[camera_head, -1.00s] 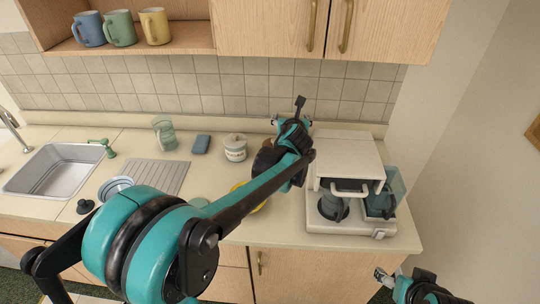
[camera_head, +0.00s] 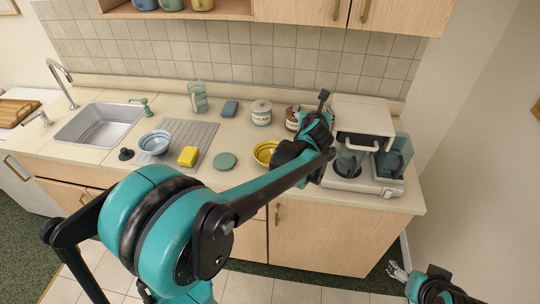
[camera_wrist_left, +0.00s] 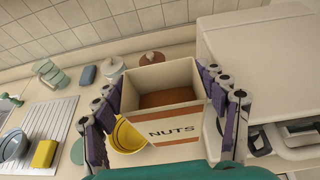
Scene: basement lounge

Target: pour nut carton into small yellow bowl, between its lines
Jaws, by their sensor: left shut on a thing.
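My left gripper (camera_head: 318,125) is shut on the nut carton (camera_wrist_left: 172,128), an open white box marked NUTS with a brown band. Its fingers press on both sides of the carton in the left wrist view. Brown contents show inside the carton. In the head view the arm and gripper hide the carton. The small yellow bowl (camera_head: 263,152) sits on the counter, partly behind my left arm. It also shows in the left wrist view (camera_wrist_left: 122,140), partly hidden by the carton and a finger. I cannot make out its lines or fill. My right gripper (camera_head: 398,272) is low at the right, below the counter, apart from everything.
A coffee machine (camera_head: 362,116) stands right of the left gripper. Behind the bowl are a white canister (camera_head: 261,114) and a brown-lidded jar (camera_head: 292,118). A green disc (camera_head: 224,161), yellow sponge (camera_head: 188,156), blue bowl (camera_head: 155,142) and sink (camera_head: 98,125) lie to the left.

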